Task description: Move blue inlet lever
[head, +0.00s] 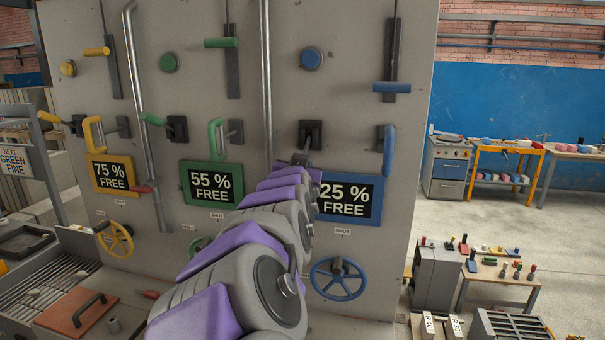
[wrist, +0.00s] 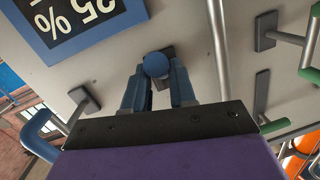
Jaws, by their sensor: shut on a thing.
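The blue lever's dark square mount (head: 310,133) is on the panel's right column, above the "25 % FREE" sign (head: 347,198). Its handle is hidden behind my arm in the head view. In the wrist view the round blue end of the lever (wrist: 155,65) sits between the two blue fingers of my gripper (wrist: 159,75). My gripper is shut on it, in front of the panel. In the head view my gripper (head: 303,160) is small and mostly covered by my purple and grey arm links.
Also blue are a round knob (head: 311,58), a slider handle (head: 392,88), a bent handle (head: 388,152) and a handwheel (head: 339,279). Green and yellow controls (head: 220,135) (head: 95,135) fill the columns to the left. A vertical pipe (head: 266,80) runs beside the blue column.

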